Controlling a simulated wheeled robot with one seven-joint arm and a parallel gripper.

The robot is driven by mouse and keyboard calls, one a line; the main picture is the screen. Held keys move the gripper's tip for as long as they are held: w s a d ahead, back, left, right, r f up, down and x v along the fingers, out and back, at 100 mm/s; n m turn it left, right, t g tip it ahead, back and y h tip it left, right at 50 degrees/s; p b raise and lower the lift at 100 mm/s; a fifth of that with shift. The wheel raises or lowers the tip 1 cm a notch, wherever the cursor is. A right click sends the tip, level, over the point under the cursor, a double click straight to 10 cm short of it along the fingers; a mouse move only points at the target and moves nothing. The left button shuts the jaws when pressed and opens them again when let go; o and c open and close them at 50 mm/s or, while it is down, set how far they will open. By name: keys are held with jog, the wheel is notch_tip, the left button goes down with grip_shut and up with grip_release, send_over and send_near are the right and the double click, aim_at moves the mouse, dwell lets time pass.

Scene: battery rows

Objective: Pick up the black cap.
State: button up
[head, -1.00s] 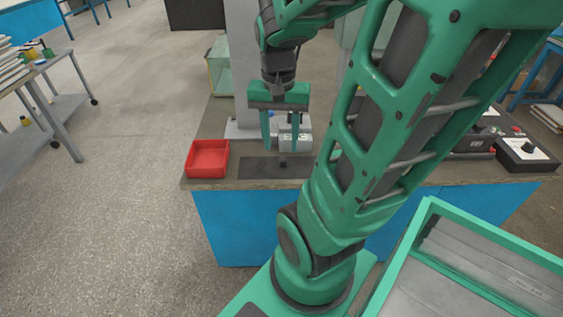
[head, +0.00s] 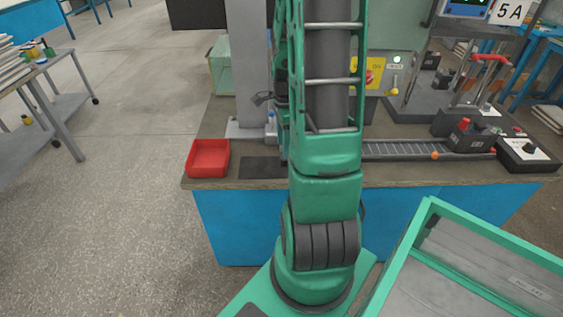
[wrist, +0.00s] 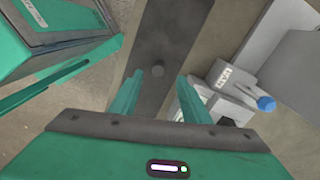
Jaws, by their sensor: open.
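The black cap (wrist: 157,69) is a small dark round piece on the dark mat (wrist: 172,35). In the wrist view it lies just beyond my open fingertips and between their lines. My gripper (wrist: 160,76) is open and empty, with one green finger on each side. Its height above the mat is hard to tell. In the head view my arm hides the gripper and the cap; only the left part of the mat (head: 262,168) shows.
A grey fixture with a blue knob (wrist: 266,103) is close to the right finger in the wrist view. In the head view a red tray (head: 208,158) stands left of the mat, a grey column (head: 247,70) behind it, and a conveyor (head: 410,150) to the right.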

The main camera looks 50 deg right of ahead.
jog(key=shift+a+f, duration=0.2)
jog(key=shift+f, duration=3)
jog(key=shift+c, duration=0.3)
grip_shut()
